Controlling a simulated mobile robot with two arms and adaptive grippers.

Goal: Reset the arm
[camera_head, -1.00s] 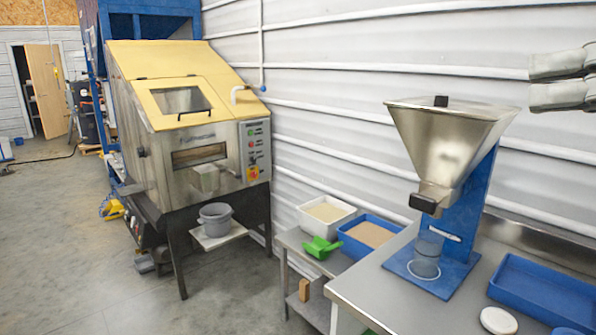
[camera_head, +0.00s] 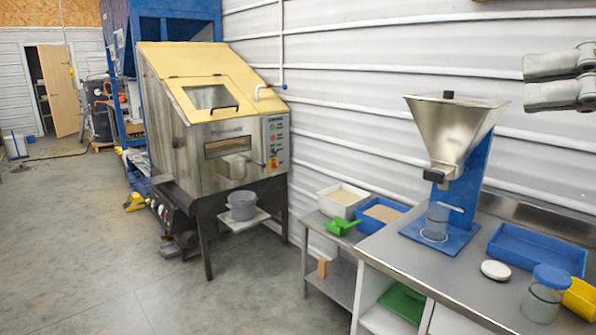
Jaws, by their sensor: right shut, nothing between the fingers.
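My right gripper (camera_head: 556,80) is in the upper right of the head view, in the air to the right of the metal hopper (camera_head: 452,130). Its grey fingers are shut with nothing between them, and it touches nothing. My left gripper is not in view. The hopper is a metal funnel on a blue stand (camera_head: 470,182) on the steel table (camera_head: 400,252). A clear cup (camera_head: 437,221) stands under its outlet.
A lower table holds a white bin (camera_head: 341,208), a blue bin (camera_head: 365,222) and a green scoop (camera_head: 343,226). A yellow-topped machine (camera_head: 207,130) stands left. Open floor lies at left.

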